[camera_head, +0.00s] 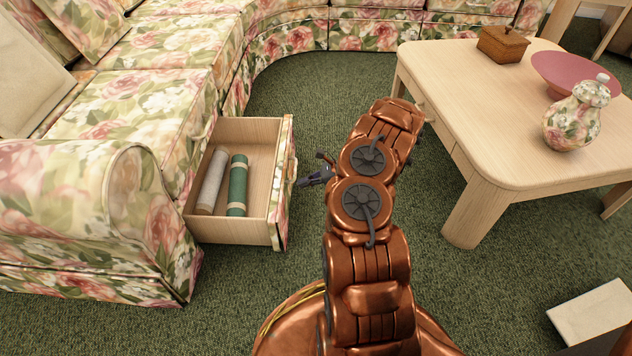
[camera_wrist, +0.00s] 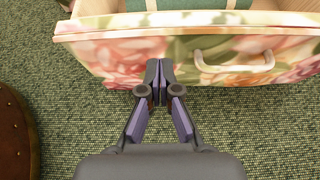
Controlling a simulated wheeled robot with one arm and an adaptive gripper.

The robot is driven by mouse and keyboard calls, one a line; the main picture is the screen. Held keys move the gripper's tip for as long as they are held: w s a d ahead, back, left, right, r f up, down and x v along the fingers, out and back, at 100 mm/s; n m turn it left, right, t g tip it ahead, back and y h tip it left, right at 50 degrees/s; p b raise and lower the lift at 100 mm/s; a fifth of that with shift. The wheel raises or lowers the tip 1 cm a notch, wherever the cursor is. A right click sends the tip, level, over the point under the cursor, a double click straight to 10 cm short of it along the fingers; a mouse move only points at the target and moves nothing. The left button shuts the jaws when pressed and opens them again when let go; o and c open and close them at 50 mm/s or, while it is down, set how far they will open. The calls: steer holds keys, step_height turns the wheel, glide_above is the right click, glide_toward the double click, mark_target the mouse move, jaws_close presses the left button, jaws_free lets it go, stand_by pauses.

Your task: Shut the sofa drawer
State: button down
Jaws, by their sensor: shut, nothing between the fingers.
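The sofa drawer (camera_head: 238,230) stands pulled out from the base of the floral sofa (camera_head: 150,105), with its floral front facing right. Inside lie a grey roll (camera_head: 212,182) and a green roll (camera_head: 238,186). My gripper (camera_head: 305,181) is just right of the drawer front, low over the carpet. In the wrist view, my gripper (camera_wrist: 159,68) is shut and empty, its fingertips at the floral drawer front (camera_wrist: 130,62). I cannot tell whether they touch it. A pale handle (camera_wrist: 234,66) sits on the front, right of the fingertips.
A light wooden table (camera_head: 455,110) stands to the right, bearing a wooden box (camera_head: 502,43), a pink bowl (camera_head: 575,72) and a floral jar (camera_head: 572,122). Green carpet (camera_head: 290,85) lies clear between sofa and table. A pale block (camera_head: 592,312) is at the lower right.

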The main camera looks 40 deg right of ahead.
mark_target(280, 186)
steer(key=x, duration=0.2)
steer(key=b+x, duration=0.1)
steer(key=x, duration=0.1)
steer(key=shift+w+a+r+b, duration=0.1)
steer(key=shift+a+r+b, duration=0.15)
steer(key=shift+r+b, duration=0.1)
steer(key=shift+w+a+r, duration=0.15)
steer(key=shift+w+a, duration=0.45)
steer(key=shift+w+a, duration=0.1)
